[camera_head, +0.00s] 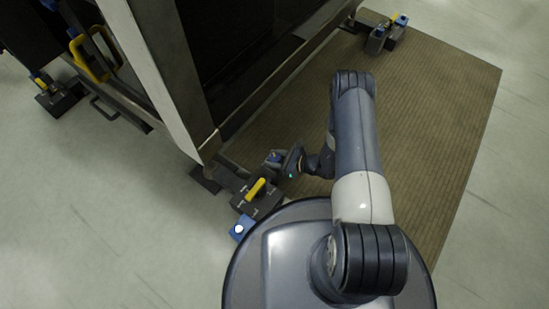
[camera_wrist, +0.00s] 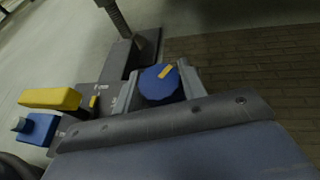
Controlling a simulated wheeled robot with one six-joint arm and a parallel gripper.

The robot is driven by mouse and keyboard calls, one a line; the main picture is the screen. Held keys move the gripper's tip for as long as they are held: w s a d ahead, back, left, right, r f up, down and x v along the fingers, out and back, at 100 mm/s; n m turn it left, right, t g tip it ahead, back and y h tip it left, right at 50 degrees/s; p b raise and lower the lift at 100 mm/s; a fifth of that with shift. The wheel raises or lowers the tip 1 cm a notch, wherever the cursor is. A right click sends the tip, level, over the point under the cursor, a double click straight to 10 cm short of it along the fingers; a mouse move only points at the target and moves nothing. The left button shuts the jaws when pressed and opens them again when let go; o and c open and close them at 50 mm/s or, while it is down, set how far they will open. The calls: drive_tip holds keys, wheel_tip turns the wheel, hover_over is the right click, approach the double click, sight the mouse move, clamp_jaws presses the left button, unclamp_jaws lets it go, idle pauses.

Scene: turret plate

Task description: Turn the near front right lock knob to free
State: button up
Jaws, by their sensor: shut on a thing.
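The lettering on the dark lock housing (camera_wrist: 98,72) is too small to read.
A yellow lever (camera_head: 256,188) and a blue pedal-like block (camera_head: 240,228) sit close to my gripper, on the near side. The tall machine frame (camera_head: 172,80) rises at the left. Similar foot units stand at far right (camera_head: 378,42) and left (camera_head: 55,98).

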drive_tip(key=shift+s+a+m+t+h, duration=0.1)
drive_tip(key=shift+s+m+t+h, duration=0.15)
drive_tip(key=shift+m+t+h, duration=0.25)
drive_tip(key=shift+s+a+m+t+h, duration=0.1)
drive_tip(key=shift+s+m+t+h, duration=0.15)
drive_tip(key=shift+m+t, duration=0.35)
drive_tip(key=shift+f+m, duration=0.1)
drive_tip(key=shift+m, duration=0.2)
drive_tip(key=o, duration=0.8)
drive_tip(key=shift+o, duration=0.8)
drive_tip(key=shift+w, duration=0.2)
drive_tip(key=shift+d, duration=0.1)
